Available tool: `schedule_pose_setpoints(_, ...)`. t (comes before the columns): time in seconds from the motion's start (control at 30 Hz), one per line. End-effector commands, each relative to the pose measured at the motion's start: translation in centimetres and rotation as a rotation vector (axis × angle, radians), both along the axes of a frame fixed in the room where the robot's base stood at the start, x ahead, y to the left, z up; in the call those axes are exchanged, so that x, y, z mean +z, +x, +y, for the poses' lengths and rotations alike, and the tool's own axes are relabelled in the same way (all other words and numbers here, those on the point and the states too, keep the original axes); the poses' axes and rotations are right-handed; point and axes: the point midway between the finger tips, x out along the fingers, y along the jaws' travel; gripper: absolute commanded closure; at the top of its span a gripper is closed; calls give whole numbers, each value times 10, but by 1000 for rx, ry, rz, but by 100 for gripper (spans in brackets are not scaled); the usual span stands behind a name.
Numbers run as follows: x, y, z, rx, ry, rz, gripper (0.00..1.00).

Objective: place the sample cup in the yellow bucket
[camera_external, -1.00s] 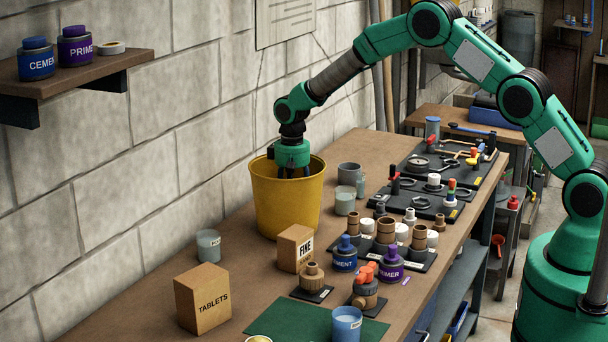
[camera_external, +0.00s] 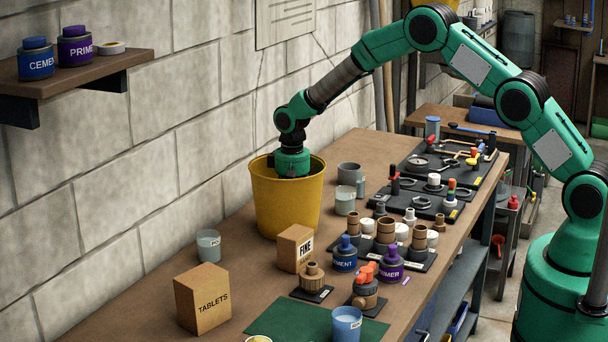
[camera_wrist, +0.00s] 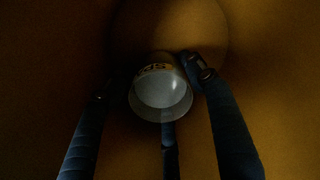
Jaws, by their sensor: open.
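The yellow bucket (camera_external: 287,212) stands upright on the workbench beside the block wall in the external view. My gripper (camera_wrist: 158,100) is down inside it, its fingers hidden by the bucket wall in the external view. In the wrist view its dark fingers are spread around the sample cup (camera_wrist: 160,92), a pale cup with a yellow label. The cup is inside the bucket, its round mouth facing the camera. Its right side is very close to the right finger; I cannot tell if they touch. The dim light hides how the cup rests on the bottom.
The TABLETS box (camera_external: 203,300), FINE box (camera_external: 295,249) and a clear cup (camera_external: 209,247) stand in front of the bucket. A blue cup (camera_external: 347,325) is at the front edge of view. Grey cups (camera_external: 349,174) and fittings (camera_external: 385,232) stand to the right. The wall is close behind.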

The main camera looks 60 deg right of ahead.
Motion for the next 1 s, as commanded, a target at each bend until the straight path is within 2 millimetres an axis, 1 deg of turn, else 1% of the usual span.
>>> schedule_pose_setpoints(0.17, 5, 0, 0, 0, 0, 0, 45)
schedule_pose_setpoints(0.37, 23, 1, 0, 0, -1, -2, 45)
schedule_pose_setpoints(0.8, 92, 0, 0, 0, 0, -1, 45)
schedule_pose_setpoints(0.9, 106, 1, 0, 0, -1, -2, 45)
schedule_pose_setpoints(1.0, 114, 0, 0, 0, 0, -1, 45)
